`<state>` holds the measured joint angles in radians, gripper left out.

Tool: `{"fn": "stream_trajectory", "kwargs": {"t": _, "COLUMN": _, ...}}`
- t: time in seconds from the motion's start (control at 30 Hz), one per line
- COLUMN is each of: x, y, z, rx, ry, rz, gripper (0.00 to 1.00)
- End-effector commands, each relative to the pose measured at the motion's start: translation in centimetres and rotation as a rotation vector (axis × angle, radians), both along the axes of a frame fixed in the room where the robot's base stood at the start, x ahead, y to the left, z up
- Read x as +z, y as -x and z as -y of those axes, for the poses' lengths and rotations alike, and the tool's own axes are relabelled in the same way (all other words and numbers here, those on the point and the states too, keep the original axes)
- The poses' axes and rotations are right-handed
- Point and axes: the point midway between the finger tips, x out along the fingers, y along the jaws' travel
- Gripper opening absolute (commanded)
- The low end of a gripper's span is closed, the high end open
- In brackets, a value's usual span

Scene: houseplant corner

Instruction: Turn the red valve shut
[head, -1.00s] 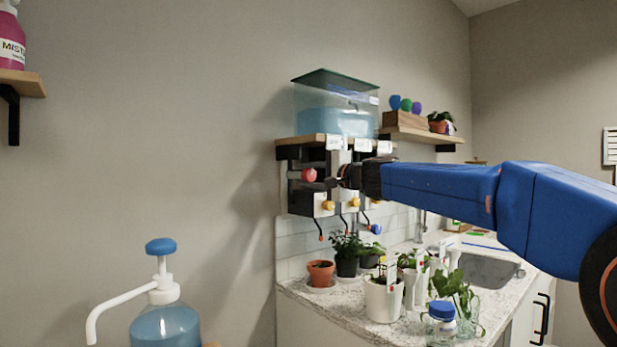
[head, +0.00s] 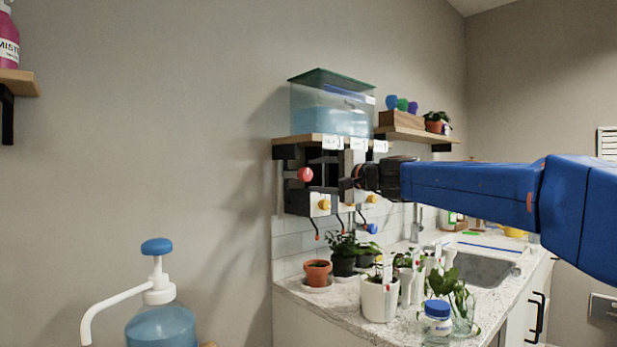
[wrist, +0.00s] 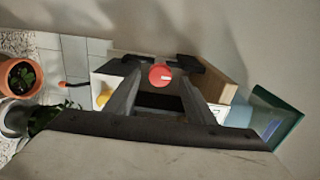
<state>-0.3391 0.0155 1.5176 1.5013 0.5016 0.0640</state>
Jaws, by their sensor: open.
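The red valve (head: 305,174) is a round knob at the left end of the valve unit under the tank shelf. In the wrist view the red valve (wrist: 160,75) shows between the fingers, with a small pale mark on its face. My gripper (head: 347,184) is at the right of the red knob in the head view, apart from it there. In the wrist view my gripper (wrist: 158,66) is open, its two dark fingers on either side of the knob. Whether a finger touches the knob I cannot tell.
The tank (head: 333,104) of blue water stands on the wooden shelf (head: 300,140) above. Potted plants, such as the terracotta pot (head: 317,272), stand on the counter (head: 345,308) below.

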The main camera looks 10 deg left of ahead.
Motion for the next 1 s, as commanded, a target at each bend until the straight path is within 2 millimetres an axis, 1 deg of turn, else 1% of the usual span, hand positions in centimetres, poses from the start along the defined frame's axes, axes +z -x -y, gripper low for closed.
{"fn": "stream_trajectory", "kwargs": {"t": 0.03, "x": 0.0, "y": 0.7, "z": 0.8, "rx": -0.001, "ry": 0.001, "rz": 0.001, "gripper": 0.50}}
{"fn": "stream_trajectory", "kwargs": {"t": 0.2, "x": 0.1, "y": 2.9, "z": 3.3, "rx": -0.001, "ry": 0.000, "rz": 0.001, "gripper": 0.50}}
{"fn": "stream_trajectory", "kwargs": {"t": 0.5, "x": 0.0, "y": 6.4, "z": 7.2, "rx": -0.001, "ry": 0.000, "rz": 0.000, "gripper": 0.50}}
{"fn": "stream_trajectory", "kwargs": {"t": 0.7, "x": -0.1, "y": 7.6, "z": 8.5, "rx": 0.000, "ry": 0.001, "rz": -0.001, "gripper": 0.50}}
{"fn": "stream_trajectory", "kwargs": {"t": 1.0, "x": -0.1, "y": 7.9, "z": 8.7, "rx": 0.001, "ry": 0.001, "rz": -0.001, "gripper": 0.50}}
